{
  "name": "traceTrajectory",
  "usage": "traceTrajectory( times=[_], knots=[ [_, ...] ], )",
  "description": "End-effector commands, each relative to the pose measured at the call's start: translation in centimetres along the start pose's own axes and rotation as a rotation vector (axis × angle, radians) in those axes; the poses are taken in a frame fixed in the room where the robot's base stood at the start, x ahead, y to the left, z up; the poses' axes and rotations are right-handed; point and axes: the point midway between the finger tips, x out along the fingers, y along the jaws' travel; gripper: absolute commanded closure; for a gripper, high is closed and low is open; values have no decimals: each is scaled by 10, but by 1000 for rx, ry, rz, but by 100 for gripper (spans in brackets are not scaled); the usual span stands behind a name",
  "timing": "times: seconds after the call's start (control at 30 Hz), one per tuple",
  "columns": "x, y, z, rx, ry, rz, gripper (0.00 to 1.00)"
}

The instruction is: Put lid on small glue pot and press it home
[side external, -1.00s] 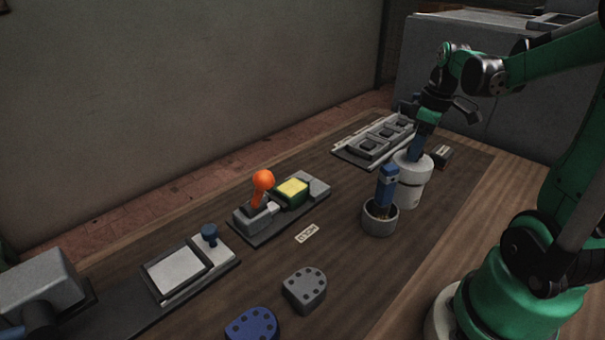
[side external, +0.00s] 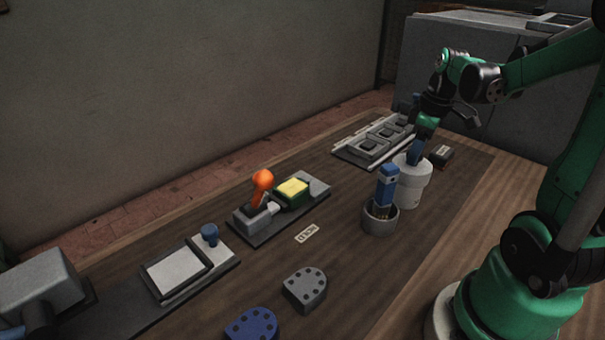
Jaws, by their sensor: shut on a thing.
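The small glue pot (side external: 409,197) is a whitish cylinder standing on the right part of the bench. A wider whitish piece, which looks like the lid (side external: 405,174), sits over its top. I cannot tell whether the lid is fully seated.
A grey cup (side external: 380,221) with a blue-handled brush (side external: 386,185) stands close in front of the pot. A dark block (side external: 441,154) lies just right of it. Behind is a tray of grey blocks (side external: 369,145). A fixture with an orange-knobbed lever (side external: 262,180) stands left.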

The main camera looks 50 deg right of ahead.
Motion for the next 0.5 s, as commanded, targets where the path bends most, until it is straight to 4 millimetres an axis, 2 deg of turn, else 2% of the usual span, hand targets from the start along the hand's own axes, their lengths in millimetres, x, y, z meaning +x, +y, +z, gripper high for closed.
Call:
traceTrajectory(
  times=[0.2, 0.5],
  knots=[
    [8, 0, 1, 0, 0, 0, 89],
    [8, 0, 1, 0, 0, 0, 89]
  ],
)
